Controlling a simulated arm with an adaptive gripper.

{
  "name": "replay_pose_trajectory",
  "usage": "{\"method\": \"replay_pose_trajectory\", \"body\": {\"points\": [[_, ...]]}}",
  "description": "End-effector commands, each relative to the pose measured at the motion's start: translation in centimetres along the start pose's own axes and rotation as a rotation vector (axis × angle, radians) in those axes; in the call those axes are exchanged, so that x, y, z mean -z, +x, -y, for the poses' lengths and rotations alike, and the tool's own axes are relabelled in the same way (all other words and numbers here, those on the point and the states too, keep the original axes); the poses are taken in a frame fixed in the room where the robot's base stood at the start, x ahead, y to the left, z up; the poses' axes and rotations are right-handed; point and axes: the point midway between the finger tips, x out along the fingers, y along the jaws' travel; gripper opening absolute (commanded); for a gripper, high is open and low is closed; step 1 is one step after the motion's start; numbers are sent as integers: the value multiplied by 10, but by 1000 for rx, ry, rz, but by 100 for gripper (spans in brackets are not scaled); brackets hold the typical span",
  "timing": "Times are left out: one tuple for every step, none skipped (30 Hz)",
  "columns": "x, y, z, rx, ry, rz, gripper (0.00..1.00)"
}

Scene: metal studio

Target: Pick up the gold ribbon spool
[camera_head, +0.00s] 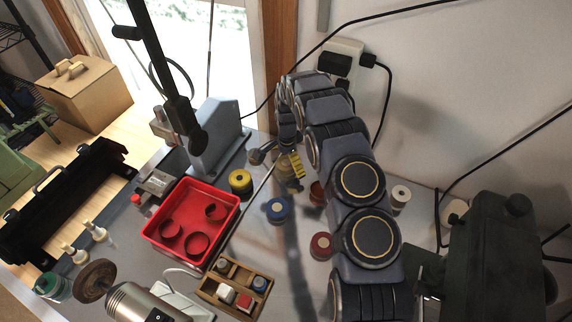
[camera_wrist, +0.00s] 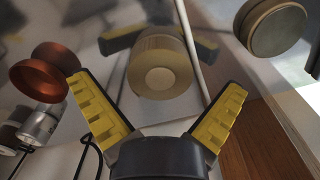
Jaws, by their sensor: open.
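The gold ribbon spool (camera_wrist: 160,62) stands near the middle of the wrist view, its pale round end with a hub facing the camera. In the head view the spool (camera_head: 284,171) is largely hidden by my gripper (camera_head: 291,165). In the wrist view my gripper (camera_wrist: 155,83) is open and empty. Its two yellow-padded fingers spread to the left and right below the spool, and I see no contact with it.
A copper spool (camera_wrist: 42,75) is close by at left in the wrist view. A thin white cable (camera_wrist: 190,50) runs beside the gold spool. Blue (camera_head: 276,209), yellow (camera_head: 240,181) and red (camera_head: 321,246) spools and a red tray (camera_head: 172,259) are on the table.

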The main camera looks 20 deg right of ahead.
Motion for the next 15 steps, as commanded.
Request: {"method": "replay_pose_trajectory", "body": {"points": [[0, 0, 0, 0, 0, 0, 100], [0, -1, 0, 0, 0, 0, 100], [0, -1, 0, 0, 0, 0, 100], [0, -1, 0, 0, 0, 0, 87], [0, -1, 0, 0, 0, 0, 74], [0, -1, 0, 0, 0, 0, 57], [0, -1, 0, 0, 0, 0, 45], [0, -1, 0, 0, 0, 0, 32], [0, -1, 0, 0, 0, 0, 32], [0, -1, 0, 0, 0, 0, 32], [0, -1, 0, -1, 0, 0, 32], [0, -1, 0, 0, 0, 0, 32], [0, -1, 0, -1, 0, 0, 32], [0, -1, 0, 0, 0, 0, 32], [0, -1, 0, 0, 0, 0, 32]]}}
